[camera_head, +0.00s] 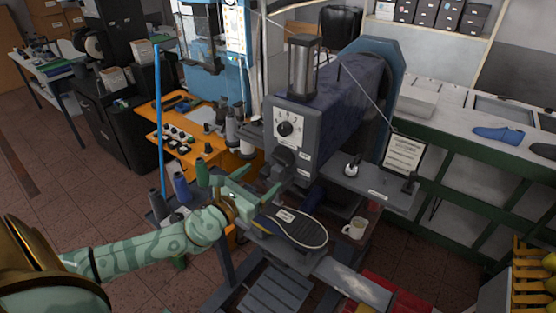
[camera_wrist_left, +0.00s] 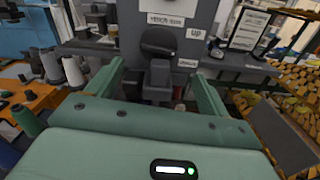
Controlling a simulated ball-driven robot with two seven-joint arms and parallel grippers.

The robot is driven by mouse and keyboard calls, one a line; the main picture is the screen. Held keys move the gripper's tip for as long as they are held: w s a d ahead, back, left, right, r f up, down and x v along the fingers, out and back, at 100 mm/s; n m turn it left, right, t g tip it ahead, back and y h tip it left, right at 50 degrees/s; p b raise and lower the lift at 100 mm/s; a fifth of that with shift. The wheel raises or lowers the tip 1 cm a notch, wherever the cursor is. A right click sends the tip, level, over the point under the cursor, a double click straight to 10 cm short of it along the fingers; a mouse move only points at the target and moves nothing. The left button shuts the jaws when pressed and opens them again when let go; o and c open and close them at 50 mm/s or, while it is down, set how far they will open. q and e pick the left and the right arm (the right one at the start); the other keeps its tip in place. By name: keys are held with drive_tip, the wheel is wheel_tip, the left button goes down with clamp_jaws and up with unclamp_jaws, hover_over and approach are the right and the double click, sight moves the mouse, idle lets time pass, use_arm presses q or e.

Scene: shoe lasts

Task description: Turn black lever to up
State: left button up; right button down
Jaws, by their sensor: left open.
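The grey press machine's front has a dark rounded lever or knob (camera_head: 283,158) below a white dial plate. It also shows in the left wrist view (camera_wrist_left: 160,42), beside a label reading "up" (camera_wrist_left: 196,33) and a lower label too blurred to read. My left gripper (camera_head: 256,183) is open and empty, just in front of and below it. In the left wrist view, the two fingers (camera_wrist_left: 157,72) stand apart, with a dark grey block of the machine (camera_wrist_left: 160,78) seen between them. I see no contact with the lever. The lever's exact angle is hard to tell. My right gripper is not in view.
A dark shoe sole (camera_head: 292,226) lies on the machine's support just right of my gripper. A white mug (camera_head: 355,229) stands farther right. Thread spools (camera_head: 181,187) stand left. An orange bench (camera_head: 200,150) is behind.

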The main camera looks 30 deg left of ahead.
sight(281, 159)
use_arm(q)
drive_tip(key=w, duration=0.7)
drive_tip(key=shift+w, duration=0.1)
drive_tip(key=shift+w+d, duration=0.2)
drive_tip(key=shift+w, duration=0.45)
drive_tip(key=c, duration=1)
